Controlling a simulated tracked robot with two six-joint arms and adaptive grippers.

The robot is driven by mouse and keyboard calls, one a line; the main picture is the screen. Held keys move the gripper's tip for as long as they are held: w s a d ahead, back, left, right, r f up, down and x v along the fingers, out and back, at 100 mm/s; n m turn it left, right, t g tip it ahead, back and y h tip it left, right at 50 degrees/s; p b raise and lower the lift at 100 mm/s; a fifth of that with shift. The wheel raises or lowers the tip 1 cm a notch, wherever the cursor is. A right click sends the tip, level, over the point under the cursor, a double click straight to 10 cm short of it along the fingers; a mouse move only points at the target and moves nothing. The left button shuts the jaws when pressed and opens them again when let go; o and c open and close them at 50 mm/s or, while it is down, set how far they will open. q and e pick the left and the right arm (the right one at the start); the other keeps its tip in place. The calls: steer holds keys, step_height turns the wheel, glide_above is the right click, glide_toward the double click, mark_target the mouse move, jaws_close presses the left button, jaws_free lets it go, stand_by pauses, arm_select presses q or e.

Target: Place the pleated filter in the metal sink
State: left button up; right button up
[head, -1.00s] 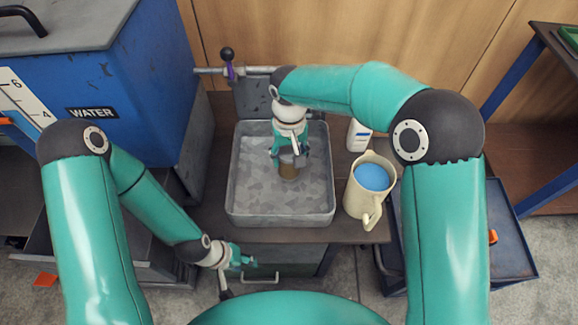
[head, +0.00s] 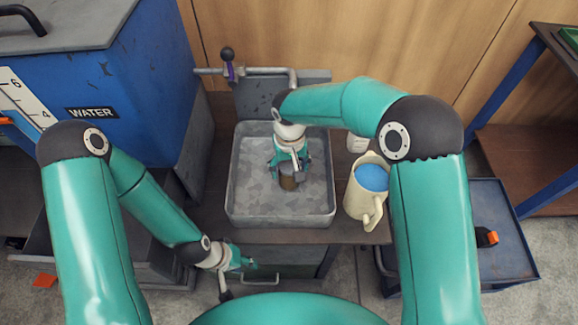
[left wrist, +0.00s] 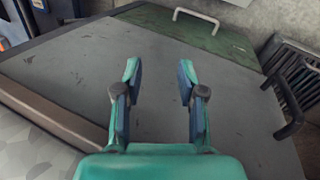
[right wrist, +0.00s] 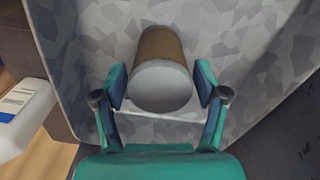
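The pleated filter (head: 288,183) is a small brown cylinder with a grey cap, inside the metal sink (head: 319,211). Whether the filter's lower end touches the sink floor is unclear. My left gripper (head: 247,266) is empty with its fingers apart, in front of the counter; it also shows in the left wrist view (left wrist: 160,82).
A cream jug (head: 359,198) with a blue top stands right of the sink, near my right arm. A white bottle (head: 356,141) is behind it. A pipe with a black-knobbed valve (head: 228,60) runs behind the sink. A blue water tank (head: 130,85) stands left.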

steer(key=shift+o, duration=0.2)
steer(key=shift+r, duration=0.2)
step_height(320, 180, up, 12)
steer(key=shift+p, duration=0.4)
stand_by(0.4)
